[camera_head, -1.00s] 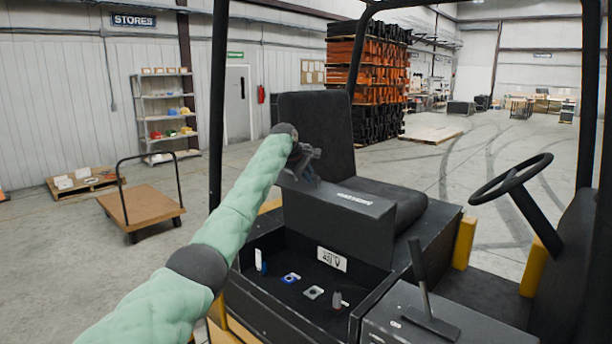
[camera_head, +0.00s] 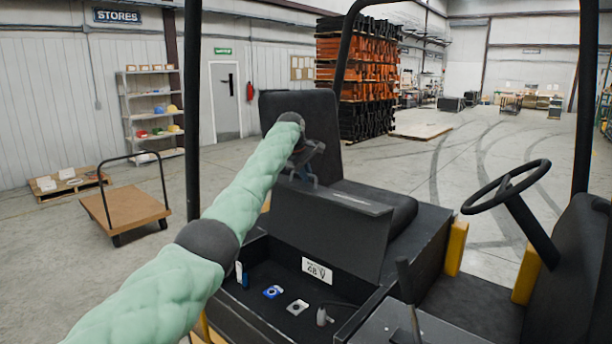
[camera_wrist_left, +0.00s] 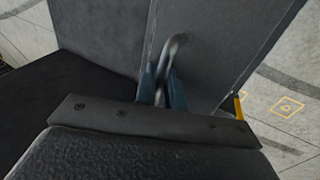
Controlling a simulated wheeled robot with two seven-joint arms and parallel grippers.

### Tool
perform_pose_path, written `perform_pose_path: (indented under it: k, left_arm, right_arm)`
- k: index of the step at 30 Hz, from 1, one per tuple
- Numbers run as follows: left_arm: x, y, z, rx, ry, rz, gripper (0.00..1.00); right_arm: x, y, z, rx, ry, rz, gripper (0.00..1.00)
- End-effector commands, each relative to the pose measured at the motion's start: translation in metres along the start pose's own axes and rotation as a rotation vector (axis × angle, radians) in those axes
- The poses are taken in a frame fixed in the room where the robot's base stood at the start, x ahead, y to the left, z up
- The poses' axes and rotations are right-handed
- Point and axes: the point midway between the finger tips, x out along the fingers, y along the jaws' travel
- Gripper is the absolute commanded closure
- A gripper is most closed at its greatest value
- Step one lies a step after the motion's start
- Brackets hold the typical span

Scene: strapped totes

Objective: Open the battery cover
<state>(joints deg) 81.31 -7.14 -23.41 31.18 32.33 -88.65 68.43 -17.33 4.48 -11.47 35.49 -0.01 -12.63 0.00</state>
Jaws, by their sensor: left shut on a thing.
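The dark battery cover (camera_head: 330,232) of the truck stands raised and steeply tilted in front of the seat. Its inner face is toward me in the head view. My left gripper (camera_head: 304,172) is at the cover's upper edge, its jaws partly hidden by the wrist. In the left wrist view, the blue fingers (camera_wrist_left: 162,82) are shut on a grey bar handle (camera_wrist_left: 177,47) on the cover. My right gripper is not in view.
The seat back (camera_head: 300,128) is close behind the gripper. A steering wheel (camera_head: 507,186) and a lever (camera_head: 405,285) stand to the right. Black roof posts frame the truck. A flat cart (camera_head: 125,207) stands at the left, on open floor.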

Motion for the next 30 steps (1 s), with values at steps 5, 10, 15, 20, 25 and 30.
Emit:
perform_pose_path:
  k: [5, 10, 15, 20, 25, 30]
  left_arm:
    - [0.005, -0.002, 0.001, -0.001, -0.003, -0.005, 0.83]
    - [0.004, -0.002, 0.001, -0.001, -0.003, -0.004, 0.83]
    - [-0.005, -0.002, 0.0, 0.0, -0.002, -0.001, 0.83]
    - [-0.027, -0.002, 0.001, 0.001, -0.001, 0.001, 0.83]
    - [-0.053, -0.001, 0.001, 0.001, -0.001, 0.0, 0.83]
    - [-0.07, 0.0, 0.001, 0.001, -0.001, 0.0, 0.83]
  right_arm:
    - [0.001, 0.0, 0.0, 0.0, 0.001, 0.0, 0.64]
    - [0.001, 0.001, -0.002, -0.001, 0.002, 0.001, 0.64]
    - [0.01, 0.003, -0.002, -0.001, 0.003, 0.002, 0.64]
    - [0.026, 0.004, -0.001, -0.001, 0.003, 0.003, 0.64]
    - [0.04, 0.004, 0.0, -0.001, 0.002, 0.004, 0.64]
    - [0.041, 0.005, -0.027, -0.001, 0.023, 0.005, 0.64]
